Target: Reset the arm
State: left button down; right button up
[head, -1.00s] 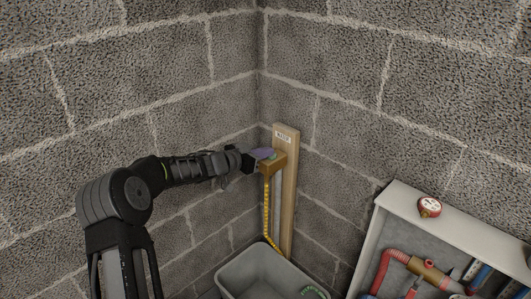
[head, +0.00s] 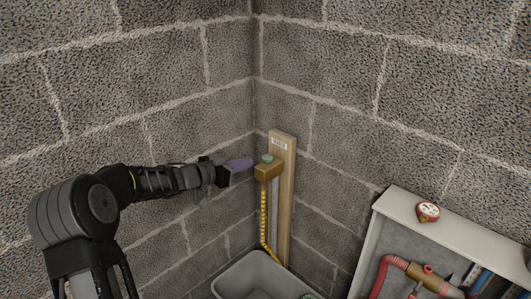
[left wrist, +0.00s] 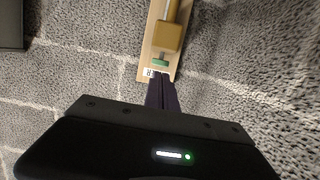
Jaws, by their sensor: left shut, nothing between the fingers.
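My left arm comes in from the left in the head view. My left gripper (head: 240,165), with purple fingers, is shut and empty, just left of a brass-coloured block with a green top (head: 267,165) on a wooden board (head: 287,190). A gap shows between the fingertips and the block. In the left wrist view the shut purple fingers (left wrist: 161,94) point toward the board (left wrist: 146,50) and the green piece (left wrist: 160,63). My right gripper is not in view.
A yellow chain-like strip (head: 264,215) hangs from the block toward a grey bin (head: 240,273) below. A pale cabinet (head: 400,208) with a red-rimmed gauge (head: 428,211) on top and red pipes (head: 385,270) inside stands at the right. Block walls meet in a corner behind.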

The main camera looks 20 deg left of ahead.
pick_arm(q)
jog(key=s+d+f+n+g+y, duration=0.1)
jog(key=s+d+f+n+g, duration=0.2)
jog(key=f, duration=0.6)
jog(key=s+d+f+n+y, duration=0.1)
jog(key=s+d+f, duration=0.2)
jog(key=d+f, duration=0.35)
jog(key=s+d+f+n+g+y, duration=0.1)
jog(key=s+d+f+n+g, duration=0.2)
jog(key=f, duration=0.7)
jog(key=s+d+f+g, duration=0.2)
jog(key=s+d+f, duration=0.2)
jog(key=s+d, duration=0.3)
jog(key=s+d+f+m+g+h, duration=0.1)
jog(key=s+d+f+g, duration=0.2)
jog(key=s, duration=1)
jog(key=s+d+f+g+h, duration=0.1)
jog(key=s+d+f+g, duration=0.1)
jog(key=s+d+f, duration=0.5)
jog(key=s+d, duration=0.3)
jog(key=d, duration=0.1)
jog(key=shift+s+g, duration=0.4)
jog(key=shift+m, duration=0.3)
